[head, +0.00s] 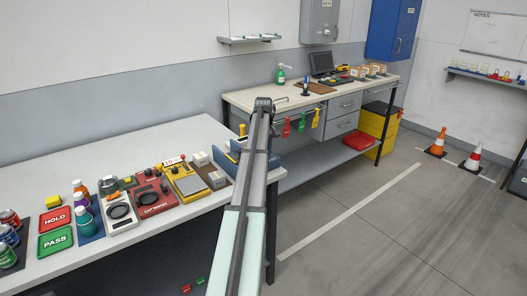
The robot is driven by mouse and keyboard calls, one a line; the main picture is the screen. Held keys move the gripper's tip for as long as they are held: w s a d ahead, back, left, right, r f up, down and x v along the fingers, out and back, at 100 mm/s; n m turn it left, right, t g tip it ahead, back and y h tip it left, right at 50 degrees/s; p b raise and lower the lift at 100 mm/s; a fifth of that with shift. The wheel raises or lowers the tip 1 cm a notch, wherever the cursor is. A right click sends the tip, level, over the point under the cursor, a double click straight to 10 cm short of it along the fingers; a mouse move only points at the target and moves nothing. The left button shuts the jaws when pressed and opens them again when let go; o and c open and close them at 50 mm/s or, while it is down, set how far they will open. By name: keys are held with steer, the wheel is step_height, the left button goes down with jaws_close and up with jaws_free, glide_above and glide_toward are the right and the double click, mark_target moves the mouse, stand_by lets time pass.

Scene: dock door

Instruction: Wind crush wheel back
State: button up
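I cannot clearly make out a crush wheel. On the near white bench (110,150) stand a white device (120,222) with a black ring on top, a red device (155,207) with another dark ring, and a yellow device (172,176) with a grey plate and a small white display. Which of them, if any, carries the wheel cannot be told. My arm reaches up the middle of the picture, and the dark end of my gripper (263,104) shows in front of the far bench. Its fingers are too small and foreshortened to read. My arm hides part of the near bench's right end.
Bottles (83,218), a red HOLD sign (54,219) and a green PASS sign (55,241) stand at left. A blue item (229,163) sits beside my arm. The far bench (245,98) holds a laptop (322,65) and boxes. Open floor lies right, with cones (473,159) beyond.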

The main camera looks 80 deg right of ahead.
steer(key=o, duration=1)
steer(key=shift+o, duration=0.2)
steer(key=shift+r, duration=0.1)
step_height(320, 180, up, 14)
steer(key=shift+f, duration=0.2)
stand_by(0.3)
